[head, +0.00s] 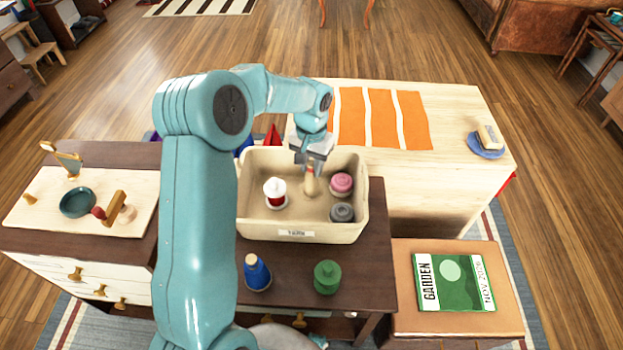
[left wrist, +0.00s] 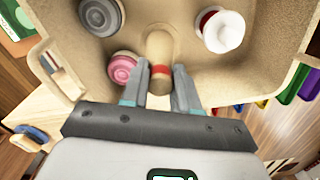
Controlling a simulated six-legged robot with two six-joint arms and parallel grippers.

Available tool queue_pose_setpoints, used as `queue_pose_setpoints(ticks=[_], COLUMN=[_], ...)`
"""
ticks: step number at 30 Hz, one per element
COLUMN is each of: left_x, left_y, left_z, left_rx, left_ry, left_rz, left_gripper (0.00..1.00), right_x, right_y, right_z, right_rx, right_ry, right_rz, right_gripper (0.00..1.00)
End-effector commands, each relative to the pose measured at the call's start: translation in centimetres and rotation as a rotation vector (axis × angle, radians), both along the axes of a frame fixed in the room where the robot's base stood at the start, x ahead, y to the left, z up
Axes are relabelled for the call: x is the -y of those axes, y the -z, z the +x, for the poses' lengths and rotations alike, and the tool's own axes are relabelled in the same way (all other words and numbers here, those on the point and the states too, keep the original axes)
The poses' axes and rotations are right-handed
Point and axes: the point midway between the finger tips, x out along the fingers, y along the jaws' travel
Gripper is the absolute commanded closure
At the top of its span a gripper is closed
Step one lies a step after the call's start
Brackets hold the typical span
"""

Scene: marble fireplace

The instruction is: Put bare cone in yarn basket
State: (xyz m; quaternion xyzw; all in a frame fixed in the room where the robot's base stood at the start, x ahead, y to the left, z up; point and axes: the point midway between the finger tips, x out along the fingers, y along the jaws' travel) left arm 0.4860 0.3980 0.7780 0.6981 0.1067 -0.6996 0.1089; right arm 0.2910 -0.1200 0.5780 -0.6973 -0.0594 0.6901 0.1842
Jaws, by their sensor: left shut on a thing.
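The cream yarn basket (head: 258,222) stands on the dark table, with a label on its front. My left gripper (head: 312,168) reaches down into it from the back and is shut on the bare cone (head: 311,186), a tan wooden piece. In the left wrist view the bare cone (left wrist: 159,52) shows a red band and sits between the fingers (left wrist: 160,90). It is inside the basket walls; whether it touches the floor I cannot tell. A red and white spool (head: 275,191), a pink one (head: 341,184) and a grey one (head: 342,212) are in the basket. My right gripper is not in view.
A blue cone (head: 257,272) and a green spool (head: 327,277) stand on the dark table in front of the basket. A garden magazine (head: 455,282) lies on the stand at right. A pale table with an orange striped cloth (head: 381,118) is behind.

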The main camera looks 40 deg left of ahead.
Motion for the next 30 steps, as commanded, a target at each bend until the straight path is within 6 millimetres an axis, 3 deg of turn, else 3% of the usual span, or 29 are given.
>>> queue_pose_setpoints(ticks=[5,12,23,24,25,30], left_x=[0.0,-0.1,-0.1,-0.1,-0.1,-0.1], left_y=[1.3,4.9,5.4,5.2,5.2,5.2], left_z=[0.1,0.1,0.2,0.2,0.2,0.2], left_rx=[0.000,-0.002,0.000,0.000,0.000,0.000], left_ry=[0.000,-0.001,-0.001,-0.001,-0.001,-0.001], left_rz=[0.001,-0.001,0.000,0.000,0.000,0.000], left_gripper=[1.00,1.00,1.00,0.57,0.48,0.45], right_x=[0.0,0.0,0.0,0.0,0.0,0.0], right_y=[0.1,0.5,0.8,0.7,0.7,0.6], right_z=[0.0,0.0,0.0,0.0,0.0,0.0], right_rx=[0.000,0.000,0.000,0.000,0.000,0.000], right_ry=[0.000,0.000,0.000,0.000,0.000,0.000], right_rz=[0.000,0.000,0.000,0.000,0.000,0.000], right_gripper=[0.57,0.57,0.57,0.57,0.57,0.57])
